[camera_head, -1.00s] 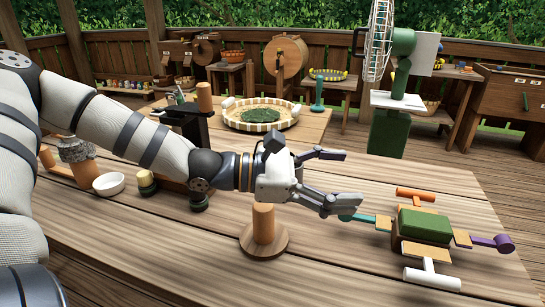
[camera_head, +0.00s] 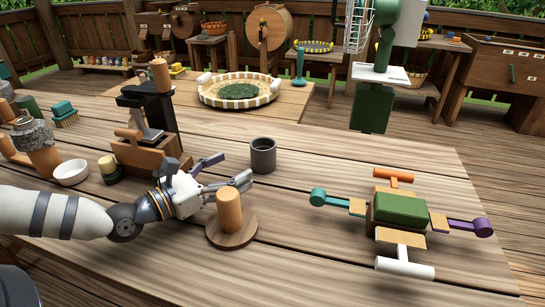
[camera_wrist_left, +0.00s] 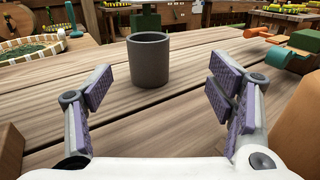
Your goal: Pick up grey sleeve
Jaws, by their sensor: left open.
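The grey sleeve (camera_head: 263,155) is a short dark grey hollow cylinder standing upright on the wooden table. In the left wrist view the sleeve (camera_wrist_left: 149,60) stands ahead of the fingers, a little left of centre, with its open top showing. My left gripper (camera_head: 226,170) is open and empty, low over the table, left of and nearer than the sleeve. My right gripper is not in view.
A wooden peg on a round base (camera_head: 230,215) stands close beside my left gripper on its near side. A green-topped block with coloured handles (camera_head: 400,209) is at right. A wooden stand (camera_head: 140,160) and white bowl (camera_head: 71,172) are at left. Table beyond the sleeve is clear.

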